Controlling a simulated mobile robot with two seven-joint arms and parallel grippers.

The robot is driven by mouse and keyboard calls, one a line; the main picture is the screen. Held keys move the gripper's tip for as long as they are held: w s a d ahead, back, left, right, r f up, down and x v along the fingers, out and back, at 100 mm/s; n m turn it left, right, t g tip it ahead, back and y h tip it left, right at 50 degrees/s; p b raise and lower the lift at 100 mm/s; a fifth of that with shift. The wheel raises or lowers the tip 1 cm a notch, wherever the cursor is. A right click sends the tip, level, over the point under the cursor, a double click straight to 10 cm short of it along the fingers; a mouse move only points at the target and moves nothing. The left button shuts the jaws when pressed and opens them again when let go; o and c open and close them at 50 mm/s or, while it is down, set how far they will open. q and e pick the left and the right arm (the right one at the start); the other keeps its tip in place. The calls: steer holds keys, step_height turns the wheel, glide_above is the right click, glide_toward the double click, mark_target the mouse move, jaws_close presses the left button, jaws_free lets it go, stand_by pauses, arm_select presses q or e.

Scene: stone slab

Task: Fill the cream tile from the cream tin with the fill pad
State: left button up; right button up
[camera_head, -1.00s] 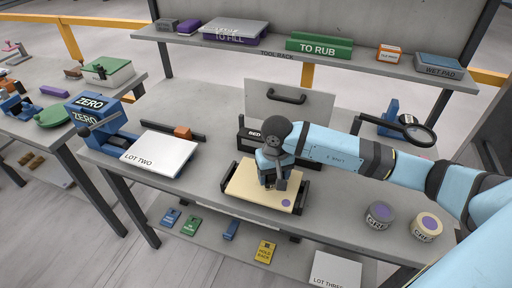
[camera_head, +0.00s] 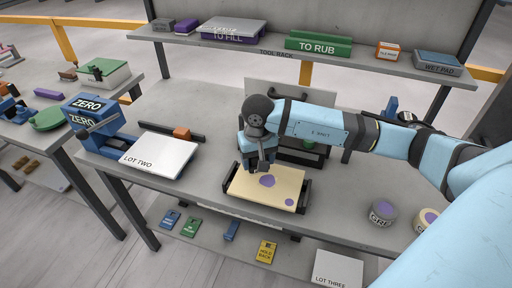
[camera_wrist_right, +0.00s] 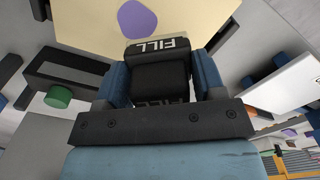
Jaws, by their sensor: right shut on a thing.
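The cream tile (camera_head: 246,187) lies in a dark-ended holder at the middle of the bench. It has a large purple patch near its middle and a small purple spot near its right corner; the large patch also shows in the right wrist view (camera_wrist_right: 137,18). My right gripper (camera_head: 256,163) is over the tile's back left part, shut on the dark fill pad (camera_wrist_right: 158,75), which is marked FILL. I cannot tell whether the pad touches the tile. My left gripper is not in view.
A grey tin (camera_head: 382,214) stands beside the cream tin. A white LOT TWO slab (camera_head: 160,154) and a blue ZERO device (camera_head: 97,118) are on the left. The tool rack (camera_head: 300,54) runs along the back. Bare bench lies between the tile and the tins.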

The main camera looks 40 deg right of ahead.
steer(key=shift+w+r, duration=0.15)
steer(key=shift+r, duration=0.75)
steer(key=shift+r+p, duration=0.5)
steer(key=shift+r, duration=0.45)
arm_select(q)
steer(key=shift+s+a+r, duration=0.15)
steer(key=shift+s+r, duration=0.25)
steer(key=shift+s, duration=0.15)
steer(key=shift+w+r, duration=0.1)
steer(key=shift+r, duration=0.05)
